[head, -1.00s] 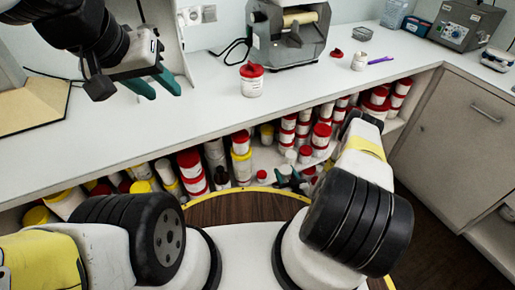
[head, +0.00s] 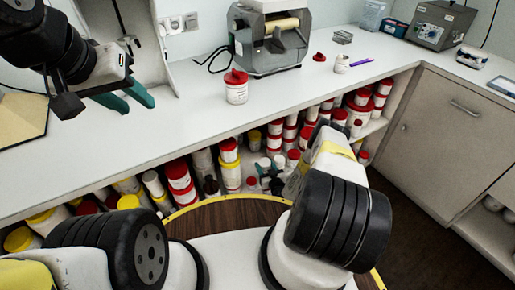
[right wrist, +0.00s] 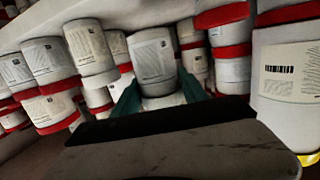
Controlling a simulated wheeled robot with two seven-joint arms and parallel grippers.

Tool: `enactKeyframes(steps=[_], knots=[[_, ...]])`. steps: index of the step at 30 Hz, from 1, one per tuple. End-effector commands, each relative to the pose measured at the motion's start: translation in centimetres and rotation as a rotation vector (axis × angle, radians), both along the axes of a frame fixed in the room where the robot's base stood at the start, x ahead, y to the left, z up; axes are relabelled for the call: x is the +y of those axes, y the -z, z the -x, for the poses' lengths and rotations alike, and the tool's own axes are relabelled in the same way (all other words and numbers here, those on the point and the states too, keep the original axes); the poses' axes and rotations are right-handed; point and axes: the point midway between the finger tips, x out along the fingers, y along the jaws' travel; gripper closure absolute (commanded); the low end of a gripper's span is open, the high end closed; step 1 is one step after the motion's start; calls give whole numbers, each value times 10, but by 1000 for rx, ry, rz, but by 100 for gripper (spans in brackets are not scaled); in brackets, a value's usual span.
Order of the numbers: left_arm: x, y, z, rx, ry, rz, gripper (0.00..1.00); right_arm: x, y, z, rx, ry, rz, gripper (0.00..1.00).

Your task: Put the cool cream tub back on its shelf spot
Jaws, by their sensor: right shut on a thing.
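In the right wrist view a white tub with a printed label (right wrist: 153,58) sits between the teal fingers of my right gripper (right wrist: 157,98), which is shut on it. Other white tubs crowd close around and behind it. In the head view my right gripper (head: 268,180) is low in front of the shelf (head: 375,128) under the counter, partly hidden by my own arm. I cannot pick out the held tub there. My left gripper (head: 127,98) is open and empty above the counter's left part.
Shelf tubs with red lids (head: 179,175) and yellow lids (head: 231,170) stand tightly packed under the counter (head: 190,115). A red-lidded jar (head: 237,90) and a grey mill (head: 270,40) stand on top. A cabinet (head: 440,140) closes the right side.

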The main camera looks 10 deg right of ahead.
Motion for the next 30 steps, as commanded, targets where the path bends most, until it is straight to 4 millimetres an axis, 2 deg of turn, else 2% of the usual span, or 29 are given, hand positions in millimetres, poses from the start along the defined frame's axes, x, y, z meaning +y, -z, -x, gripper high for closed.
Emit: enactKeyframes(steps=[4,7,12,23,24,26,30], knots=[[0,0,0,0,0,0,62,-2,1,-14,-2,1,1,100],[0,0,0,0,0,0,62,-1,22,-11,2,1,-1,100],[0,0,0,0,0,0,62,-2,36,-12,0,1,1,100],[0,0,0,0,0,0,62,-1,39,-11,0,0,1,100],[0,0,0,0,0,0,62,-2,39,-11,1,0,0,42],[0,0,0,0,0,0,62,-1,39,-11,1,0,0,30],[0,0,0,0,0,0,62,-1,39,-11,1,0,0,28]])
